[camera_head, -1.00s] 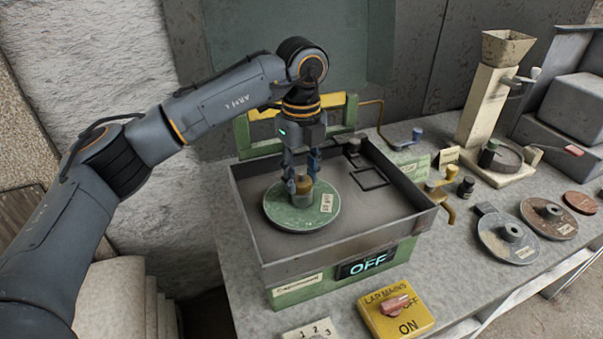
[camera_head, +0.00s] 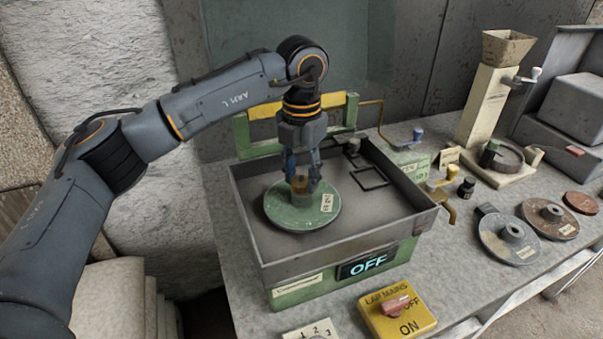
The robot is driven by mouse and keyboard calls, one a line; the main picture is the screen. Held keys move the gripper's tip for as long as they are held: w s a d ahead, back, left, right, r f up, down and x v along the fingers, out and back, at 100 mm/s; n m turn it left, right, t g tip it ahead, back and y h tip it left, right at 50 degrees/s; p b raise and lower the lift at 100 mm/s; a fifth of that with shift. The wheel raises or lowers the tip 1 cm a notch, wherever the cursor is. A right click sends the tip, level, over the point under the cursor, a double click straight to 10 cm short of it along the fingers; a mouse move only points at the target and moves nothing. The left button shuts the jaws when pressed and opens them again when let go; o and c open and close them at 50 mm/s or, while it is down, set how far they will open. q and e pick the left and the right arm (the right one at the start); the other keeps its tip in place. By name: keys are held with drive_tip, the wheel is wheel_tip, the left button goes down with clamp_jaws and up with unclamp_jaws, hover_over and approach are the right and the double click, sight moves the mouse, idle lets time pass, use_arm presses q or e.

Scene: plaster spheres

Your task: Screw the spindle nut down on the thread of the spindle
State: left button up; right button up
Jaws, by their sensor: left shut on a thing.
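The plate lies flat inside the grey tray of the machine and bears a small pale label (camera_head: 327,202). My left gripper (camera_head: 301,178) points straight down over the hub and is shut on the spindle nut, with its fingers on both sides of it. The spindle's thread is hidden by the nut and the fingers. My right gripper is not in view.
The tray's walls (camera_head: 340,248) surround the plate. The machine's display (camera_head: 367,264) reads OFF. In front stands a yellow mains switch box (camera_head: 398,314).

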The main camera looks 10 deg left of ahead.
use_arm(q)
drive_tip(key=m, duration=0.3)
drive_tip(key=o, duration=1.3)
drive_tip(key=shift+c, duration=1.2)
drive_tip(key=n, duration=0.4)
drive_tip(key=shift+f+b, duration=0.1)
drive_tip(key=shift+b, duration=0.3)
drive_tip(key=n, duration=0.4)
drive_tip(key=shift+n+b, duration=0.3)
drive_tip(key=shift+b, duration=0.05)
drive_tip(key=n, duration=0.4)
drive_tip(key=shift+n+b, duration=0.3)
drive_tip(key=shift+b, duration=0.05)
drive_tip(key=n, duration=0.3)
drive_tip(key=shift+n, duration=0.4)
